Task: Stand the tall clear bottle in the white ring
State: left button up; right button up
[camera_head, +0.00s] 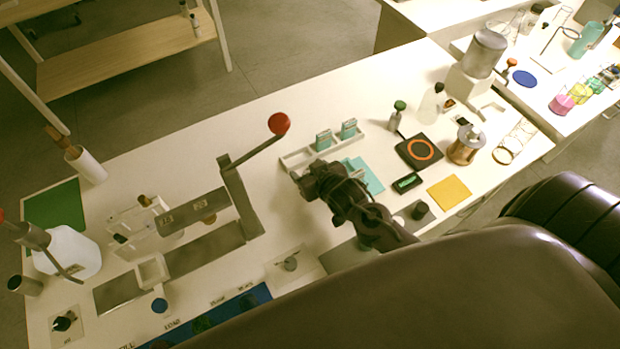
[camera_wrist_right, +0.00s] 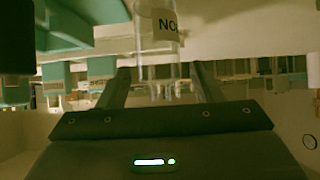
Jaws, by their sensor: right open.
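My right gripper (camera_head: 303,182) is above the table near the white rack, its fingers pointing left. In the right wrist view my open right gripper (camera_wrist_right: 160,88) has a clear bottle (camera_wrist_right: 157,68) between its two fingers, with a label reading "NC" and part of the text cut off. I cannot tell whether the fingers touch it. In the head view I cannot make out this bottle near the gripper. A pale bottle with a dark cap (camera_head: 430,106) stands further right. I cannot pick out the white ring with certainty. My left gripper is not in view.
The white rack (camera_head: 294,160) holds teal boxes (camera_head: 324,140) just beyond the gripper. A teal mat (camera_head: 367,176), a black plate with an orange ring (camera_head: 402,151) and a yellow square (camera_head: 450,192) lie to the right.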

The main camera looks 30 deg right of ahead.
jog(key=shift+w+f, duration=0.3)
jog(key=shift+w, duration=0.15)
jog(key=c, duration=0.5)
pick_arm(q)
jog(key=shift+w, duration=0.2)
pick_arm(e)
jog(key=c, duration=0.7)
